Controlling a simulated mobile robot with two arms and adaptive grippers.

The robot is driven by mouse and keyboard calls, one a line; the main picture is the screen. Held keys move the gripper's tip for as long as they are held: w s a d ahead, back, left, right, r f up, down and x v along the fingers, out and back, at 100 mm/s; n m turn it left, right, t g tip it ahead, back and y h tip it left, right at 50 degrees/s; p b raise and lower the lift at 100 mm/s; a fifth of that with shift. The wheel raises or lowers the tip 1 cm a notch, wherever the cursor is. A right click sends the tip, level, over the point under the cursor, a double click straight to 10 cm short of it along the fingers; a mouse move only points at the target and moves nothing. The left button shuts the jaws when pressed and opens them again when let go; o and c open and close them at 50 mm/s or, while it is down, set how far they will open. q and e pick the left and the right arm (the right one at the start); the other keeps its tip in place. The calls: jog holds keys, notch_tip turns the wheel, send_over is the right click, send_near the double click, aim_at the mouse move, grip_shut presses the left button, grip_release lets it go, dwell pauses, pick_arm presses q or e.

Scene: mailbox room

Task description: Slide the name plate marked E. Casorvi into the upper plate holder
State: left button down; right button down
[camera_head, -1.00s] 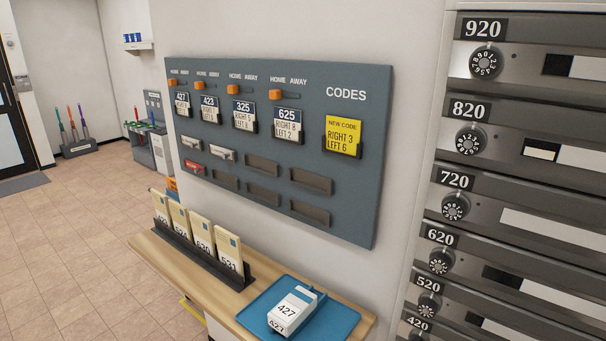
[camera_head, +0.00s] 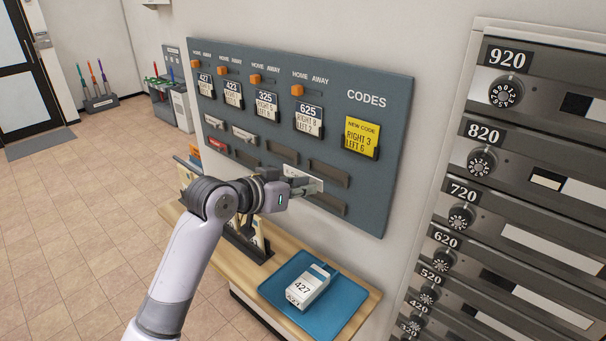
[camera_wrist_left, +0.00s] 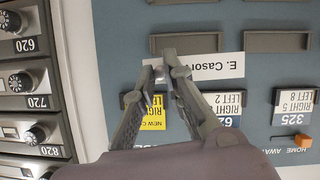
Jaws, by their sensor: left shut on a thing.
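My left gripper (camera_head: 297,187) is shut on the white name plate (camera_head: 308,180) and holds it in front of the grey board. In the left wrist view, which is upside down, the fingertips (camera_wrist_left: 165,63) grip one end of the plate (camera_wrist_left: 210,67); "E. Casorvi" is partly hidden by the fingers. The dark upper plate holder (camera_head: 329,173) at the right of its row is empty, just above and behind the plate; I cannot tell whether they touch. A lower holder (camera_head: 326,203) beneath it is also empty. My right gripper is not in view.
White plates fill upper holders at left, and a red plate (camera_head: 217,146) sits below them. Code cards and orange HOME/AWAY sliders (camera_head: 297,91) are above. A blue tray (camera_head: 345,302) with a 427 box (camera_head: 305,288) lies on the shelf below. Mailboxes (camera_head: 540,210) stand at right.

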pick_arm(q)
jog(key=shift+w+d+r, duration=0.15)
jog(key=shift+w+r, duration=0.1)
jog(key=shift+r, duration=0.2)
jog(key=shift+w+d+f, duration=0.1)
jog(key=shift+w+d, duration=0.75)
jog(key=shift+w, duration=0.3)
jog(key=shift+w+d, duration=0.8)
jog(key=shift+w, duration=0.4)
jog(key=shift+w+d+f, duration=0.1)
jog(key=shift+w+d, duration=0.75)
jog(key=shift+w, duration=0.3)
jog(key=shift+w+d+f, duration=0.15)
jog(key=shift+w+d, duration=0.15)
jog(key=shift+w, duration=0.05)
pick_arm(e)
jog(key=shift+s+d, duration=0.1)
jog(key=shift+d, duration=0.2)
pick_arm(q)
jog(key=shift+s+a, duration=0.1)
jog(key=shift+a, duration=0.05)
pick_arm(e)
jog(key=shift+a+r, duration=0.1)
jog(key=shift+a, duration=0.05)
